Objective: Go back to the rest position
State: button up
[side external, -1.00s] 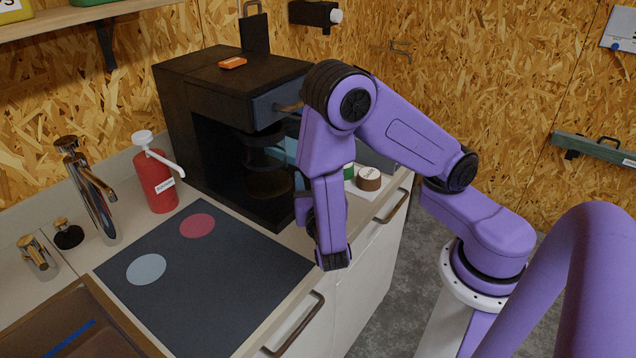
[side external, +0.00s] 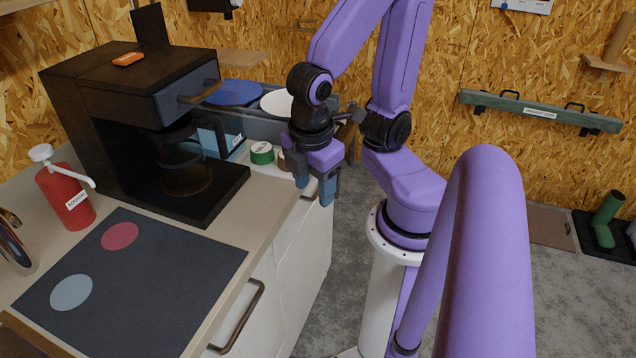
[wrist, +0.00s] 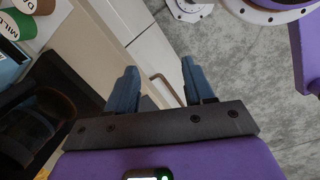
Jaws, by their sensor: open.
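My gripper (side external: 316,190) points down just off the counter's front edge, to the right of the coffee machine. It is open and empty. In the wrist view its two blue-grey fingers (wrist: 158,82) stand apart, with the white cabinet front and grey floor behind them. My arm is raised and bent above it.
A black coffee machine (side external: 120,85) with a glass pot (side external: 185,170) stands on the counter. Open floor (side external: 330,300) is below.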

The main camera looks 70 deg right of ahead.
jog(key=shift+s+a+r+m+y, duration=0.3)
jog(key=shift+s+a+r+y, duration=0.45)
jog(key=shift+y, duration=0.25)
jog(key=shift+w, duration=0.1)
dwell(0.6)
